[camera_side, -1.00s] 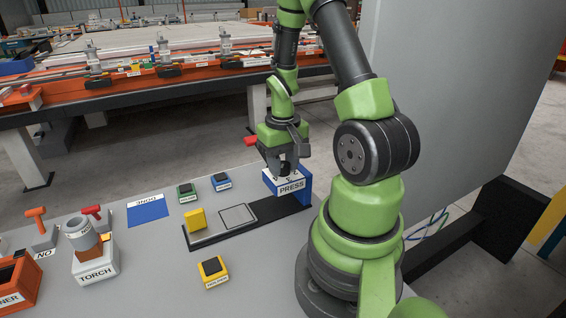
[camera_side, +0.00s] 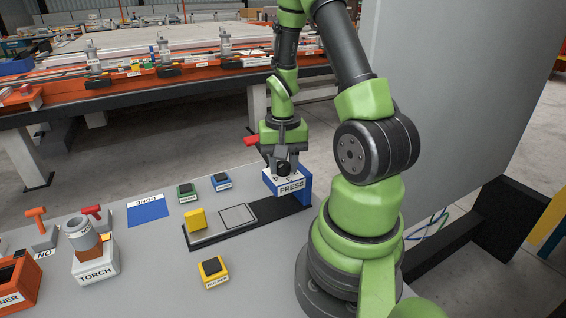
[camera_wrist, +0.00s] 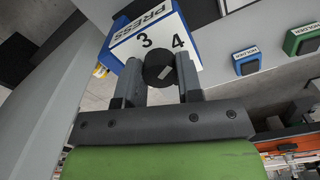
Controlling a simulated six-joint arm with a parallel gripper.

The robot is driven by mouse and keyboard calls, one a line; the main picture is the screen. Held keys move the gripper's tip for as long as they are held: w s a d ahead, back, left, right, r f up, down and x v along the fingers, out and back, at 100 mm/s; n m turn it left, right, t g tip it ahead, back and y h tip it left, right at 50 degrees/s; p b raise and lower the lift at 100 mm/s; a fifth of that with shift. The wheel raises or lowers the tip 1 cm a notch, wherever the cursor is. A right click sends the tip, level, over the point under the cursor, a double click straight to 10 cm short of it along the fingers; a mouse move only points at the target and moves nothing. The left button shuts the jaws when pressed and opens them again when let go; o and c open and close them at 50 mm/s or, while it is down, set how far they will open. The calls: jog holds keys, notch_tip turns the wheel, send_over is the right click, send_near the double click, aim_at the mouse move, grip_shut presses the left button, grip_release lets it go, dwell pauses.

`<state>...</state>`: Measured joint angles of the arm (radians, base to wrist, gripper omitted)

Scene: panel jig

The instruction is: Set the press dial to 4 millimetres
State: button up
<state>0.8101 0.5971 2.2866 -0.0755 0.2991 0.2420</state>
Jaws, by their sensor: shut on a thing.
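The press (camera_side: 291,187) is a blue box with a white label face reading PRESS, at the right end of the dark strip on the bench. In the wrist view the press (camera_wrist: 148,28) shows the numbers 3 and 4 beside its round black dial (camera_wrist: 160,69). A light pointer mark on the dial lies near the 4 side. My gripper (camera_side: 283,160) is above the press, pointing down. In the wrist view my gripper (camera_wrist: 160,88) has one finger on each side of the dial and is shut on it. Other numbers on the face are hidden or unclear.
A yellow block (camera_side: 195,220) stands by an outlined square (camera_side: 238,216) on the strip. Green (camera_side: 187,193), blue (camera_side: 221,182) and yellow (camera_side: 213,272) holders are nearby. A torch stand (camera_side: 97,262) is at left. The bench between is clear.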

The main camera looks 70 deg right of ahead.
aim_at(283, 164)
jog(key=shift+w, duration=0.1)
jog(key=o, duration=0.9)
jog(key=shift+r, duration=0.1)
notch_tip(283, 164, up, 10)
jog(key=shift+f, duration=0.1)
